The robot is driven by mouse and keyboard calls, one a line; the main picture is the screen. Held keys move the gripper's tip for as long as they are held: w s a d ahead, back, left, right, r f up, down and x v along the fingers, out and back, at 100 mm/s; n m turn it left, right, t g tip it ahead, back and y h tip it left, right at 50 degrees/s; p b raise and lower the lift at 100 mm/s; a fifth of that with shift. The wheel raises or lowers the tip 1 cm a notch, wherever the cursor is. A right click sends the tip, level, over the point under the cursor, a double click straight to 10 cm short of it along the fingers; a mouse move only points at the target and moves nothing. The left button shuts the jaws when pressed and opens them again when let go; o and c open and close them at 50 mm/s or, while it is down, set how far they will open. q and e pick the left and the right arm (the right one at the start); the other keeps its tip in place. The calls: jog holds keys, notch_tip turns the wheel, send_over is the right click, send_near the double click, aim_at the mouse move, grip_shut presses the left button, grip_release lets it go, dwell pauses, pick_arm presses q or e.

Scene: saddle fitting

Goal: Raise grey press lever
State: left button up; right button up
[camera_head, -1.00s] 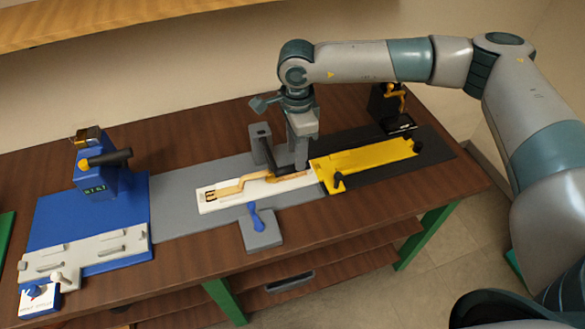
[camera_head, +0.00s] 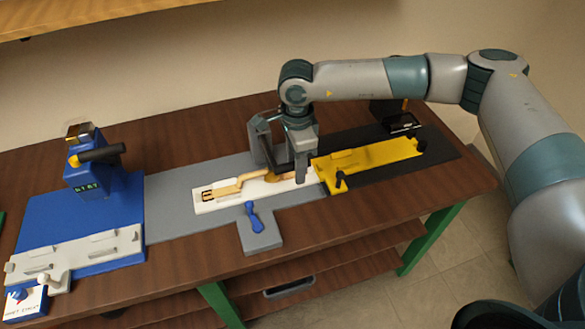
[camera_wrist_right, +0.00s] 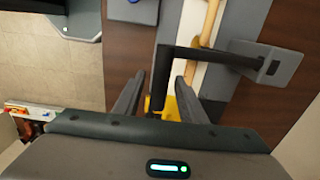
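The grey press stands behind the white tray in the head view, its upright (camera_head: 262,148) partly hidden by my right gripper (camera_head: 301,178). In the right wrist view the press shows as a grey bracket (camera_wrist_right: 268,65) with a dark lever (camera_wrist_right: 205,54) reaching left from it. The lever's bar bends toward my right gripper (camera_wrist_right: 160,85), and its end lies between the two fingers. The fingers stand apart, with gaps beside the bar. A tan strip (camera_head: 280,174) lies in the white tray (camera_head: 215,206) below. My left gripper is out of view.
A yellow fixture (camera_head: 375,154) lies right of the gripper on a black base. A blue handle (camera_head: 254,215) sits in front on a grey plate. A blue machine (camera_head: 95,180) stands at the left. Bare brown table (camera_head: 190,262) lies in front.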

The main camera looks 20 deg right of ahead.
jog(key=c, duration=0.8)
jog(key=shift+r, duration=0.1)
jog(key=shift+w+r, duration=0.25)
jog(key=shift+r, duration=0.5)
